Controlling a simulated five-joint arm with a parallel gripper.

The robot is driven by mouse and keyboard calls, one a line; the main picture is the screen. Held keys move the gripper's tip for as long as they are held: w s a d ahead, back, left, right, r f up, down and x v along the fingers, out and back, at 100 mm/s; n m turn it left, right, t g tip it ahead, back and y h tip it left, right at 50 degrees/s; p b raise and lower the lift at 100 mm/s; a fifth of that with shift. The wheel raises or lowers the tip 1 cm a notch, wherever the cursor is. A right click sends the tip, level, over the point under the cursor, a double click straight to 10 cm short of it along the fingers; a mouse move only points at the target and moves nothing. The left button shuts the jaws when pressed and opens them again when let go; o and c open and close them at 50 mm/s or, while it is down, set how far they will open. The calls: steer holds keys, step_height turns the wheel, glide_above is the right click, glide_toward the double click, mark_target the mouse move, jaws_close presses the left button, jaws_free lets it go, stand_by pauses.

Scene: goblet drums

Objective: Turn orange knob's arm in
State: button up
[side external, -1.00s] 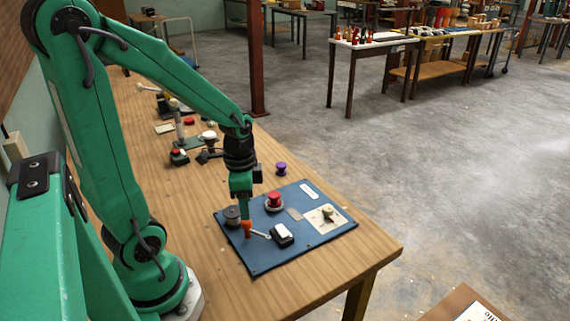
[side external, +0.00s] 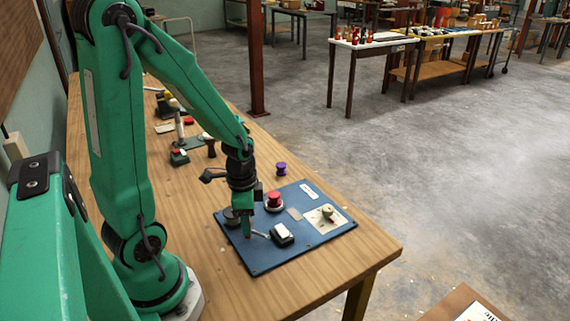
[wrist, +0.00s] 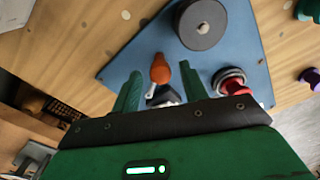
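The orange knob (wrist: 159,68) shows in the wrist view between the two green fingers of my gripper (wrist: 161,76), with a gap on each side. The fingers are apart. A short pale metal arm (side external: 260,234) reaches from near the knob toward a black-and-white switch (side external: 282,234) on the blue board (side external: 248,257). In the side view my gripper (side external: 247,230) points down over the board's left part and mostly hides the knob. I cannot tell whether a finger touches it. The lower end of the metal arm is partly hidden in the wrist view.
A dark round knob (wrist: 202,24) stands close beside the fingers. A red button (side external: 273,199) and a cream plate with a dial (side external: 323,219) are also on the board. A purple knob (side external: 281,168) stands behind it. The wooden table's front (side external: 310,283) is clear.

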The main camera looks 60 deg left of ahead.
jaws_close()
steer(key=shift+n, duration=0.3)
steer(key=n, duration=0.3)
steer(key=c, duration=0.8)
jaws_free()
steer(key=n, duration=0.4)
steer(key=shift+d+n, duration=0.1)
steer(key=shift+n, duration=0.3)
steer(key=shift+c, duration=0.2)
steer(key=n, duration=0.3)
steer(key=shift+n+g, duration=0.3)
steer(key=shift+w+n, duration=0.15)
steer(key=shift+n, duration=1.85)
jaws_close()
